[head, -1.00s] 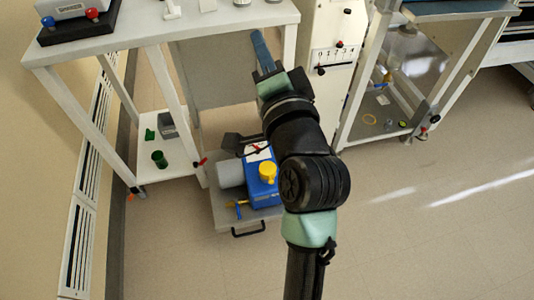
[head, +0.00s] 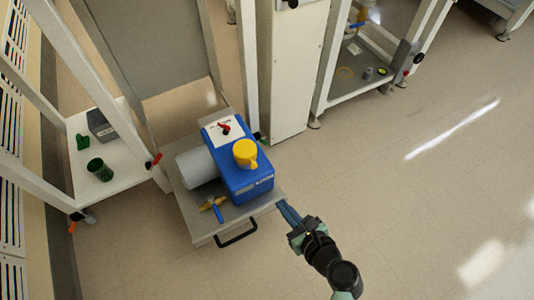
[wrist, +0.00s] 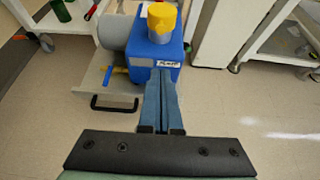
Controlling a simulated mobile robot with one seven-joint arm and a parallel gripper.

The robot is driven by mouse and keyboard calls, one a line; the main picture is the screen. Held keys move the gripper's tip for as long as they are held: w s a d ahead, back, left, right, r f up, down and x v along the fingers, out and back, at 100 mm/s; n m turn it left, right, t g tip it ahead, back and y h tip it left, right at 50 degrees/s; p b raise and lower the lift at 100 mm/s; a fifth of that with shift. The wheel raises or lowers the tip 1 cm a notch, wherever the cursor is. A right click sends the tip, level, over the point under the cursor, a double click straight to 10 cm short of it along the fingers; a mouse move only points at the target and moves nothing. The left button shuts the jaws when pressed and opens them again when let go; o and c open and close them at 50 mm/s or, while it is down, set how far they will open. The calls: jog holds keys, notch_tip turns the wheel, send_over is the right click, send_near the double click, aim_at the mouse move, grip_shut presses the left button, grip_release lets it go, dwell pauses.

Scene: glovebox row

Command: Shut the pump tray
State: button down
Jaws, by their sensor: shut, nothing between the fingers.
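The pump tray (head: 203,230) is a grey pull-out tray low at the bench, pulled out over the floor. It has a black bar handle (head: 236,234) on its front edge, which also shows in the wrist view (wrist: 114,104). On the tray sits a blue pump (head: 250,184) with a yellow cap (head: 245,153) and a grey cylinder (head: 197,167). My gripper (head: 285,208) is shut and empty, just off the tray's front right corner, right of the handle. In the wrist view its blue fingers (wrist: 163,100) point toward the pump; I cannot tell whether they touch anything.
A blue-and-yellow valve piece (head: 215,207) lies on the tray by the front edge. A white shelf (head: 130,175) to the left holds a green cup (head: 99,170) and a grey box (head: 101,126). A white cabinet (head: 295,80) stands behind. The floor at right is clear.

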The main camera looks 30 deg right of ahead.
aim_at(255, 166)
jog(key=shift+w+r+b+x, duration=0.3)
jog(key=shift+b+x, duration=0.75)
jog(key=shift+x, duration=1.1)
jog(key=shift+w+r+b+x, duration=0.1)
jog(key=shift+r+b+x, duration=0.3)
jog(key=shift+b+x, duration=1.2)
jog(key=shift+w+r+b+x, duration=0.15)
jog(key=shift+r+b+x, duration=0.3)
jog(key=shift+x, duration=2.25)
jog(key=w, duration=0.4)
jog(key=shift+w+a, duration=0.15)
jog(key=shift+w, duration=0.2)
